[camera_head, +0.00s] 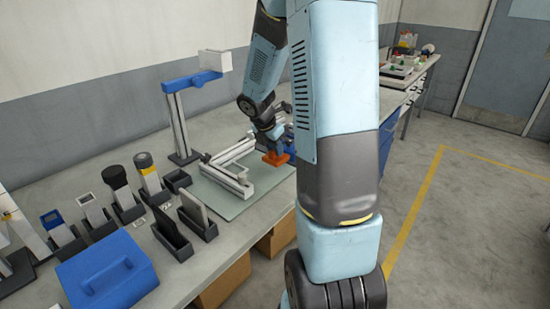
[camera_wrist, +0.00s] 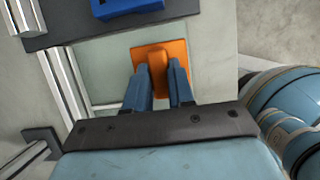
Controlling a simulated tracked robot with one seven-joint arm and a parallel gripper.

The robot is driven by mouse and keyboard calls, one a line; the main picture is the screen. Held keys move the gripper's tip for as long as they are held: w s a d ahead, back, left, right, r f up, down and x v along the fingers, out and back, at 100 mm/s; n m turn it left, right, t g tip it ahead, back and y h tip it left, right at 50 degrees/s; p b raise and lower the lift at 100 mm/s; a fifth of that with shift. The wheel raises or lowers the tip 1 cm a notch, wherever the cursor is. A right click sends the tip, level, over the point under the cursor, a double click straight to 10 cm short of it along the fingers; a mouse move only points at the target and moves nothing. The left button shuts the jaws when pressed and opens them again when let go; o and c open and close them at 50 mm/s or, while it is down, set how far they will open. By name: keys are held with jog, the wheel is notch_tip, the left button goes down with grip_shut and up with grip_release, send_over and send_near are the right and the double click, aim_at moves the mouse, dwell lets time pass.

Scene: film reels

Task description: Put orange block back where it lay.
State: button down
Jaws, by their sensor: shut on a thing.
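The orange block (camera_head: 275,158) is at the right part of the grey-green mat (camera_head: 233,203), near the bench's front edge. In the wrist view the orange block (camera_wrist: 175,50) shows a flat square body with a raised ridge. My gripper (camera_wrist: 160,85) has its two blue fingers on either side of that ridge and is shut on it. In the head view my gripper (camera_head: 281,142) is partly hidden by my own arm. I cannot tell whether the block touches the mat or hangs just above it.
A white rail frame (camera_head: 230,172) lies on the mat, left of the block. A blue-topped post (camera_head: 180,120) stands behind. Black holders (camera_head: 170,235) and a blue box (camera_head: 107,272) fill the near left bench. A blue part (camera_wrist: 125,8) lies beyond the block.

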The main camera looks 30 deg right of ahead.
aim_at(275, 157)
jog(key=shift+w+d+f, duration=0.3)
jog(key=shift+w+f, duration=0.2)
jog(key=shift+f, duration=0.15)
jog(key=shift+w+d+f, duration=0.1)
jog(key=shift+w+f, duration=0.05)
jog(key=shift+f, duration=1.5)
jog(key=shift+f, duration=0.1)
jog(key=c, duration=1)
grip_release()
jog(key=shift+o, duration=0.2)
jog(key=s+a+r+m+t, duration=0.1)
jog(key=s+a+r+m, duration=0.25)
jog(key=r, duration=0.35)
jog(key=s+a+r+m+y, duration=0.1)
jog(key=s+a+r+m, duration=0.25)
jog(key=r, duration=0.35)
jog(key=s+a+r+m+t, duration=0.1)
jog(key=s+a+r+m, duration=0.3)
jog(key=r, duration=0.3)
jog(key=s+a+r+m+t+y, duration=0.1)
jog(key=s+a+r+m, duration=0.1)
jog(key=s+m, duration=0.3)
jog(key=s+a+r+m+t+y, duration=0.1)
jog(key=s+a+r+m+y, duration=0.1)
jog(key=s+a+m, duration=0.3)
jog(key=s+r+m, duration=0.1)
jog(key=s, duration=0.3)
jog(key=shift+s, duration=0.25)
